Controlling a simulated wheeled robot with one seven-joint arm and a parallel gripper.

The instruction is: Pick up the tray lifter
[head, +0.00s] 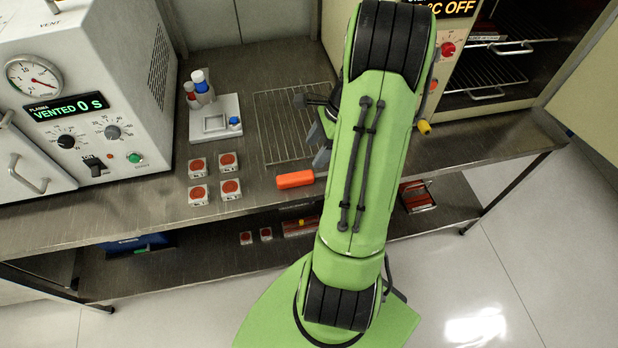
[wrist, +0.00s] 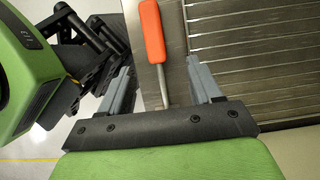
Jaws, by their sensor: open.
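The tray lifter has an orange handle (head: 295,179) lying near the front edge of the bench. In the wrist view, its handle (wrist: 152,32) points away from my gripper, and a thin metal shaft runs back between the fingers. My gripper (head: 319,146) is mostly hidden behind my green arm in the head view; its grey fingers show just right of the handle. In the wrist view my gripper (wrist: 160,70) is open, with one finger on each side of the shaft. I cannot tell whether either finger touches it.
A wire rack (head: 272,112) lies on the bench behind the handle. Several small red-and-white boxes (head: 198,166) and a white stand with bottles (head: 214,120) are to its left. A plasma machine (head: 85,95) stands far left. An open oven (head: 505,62) stands right. The lower shelf holds small items.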

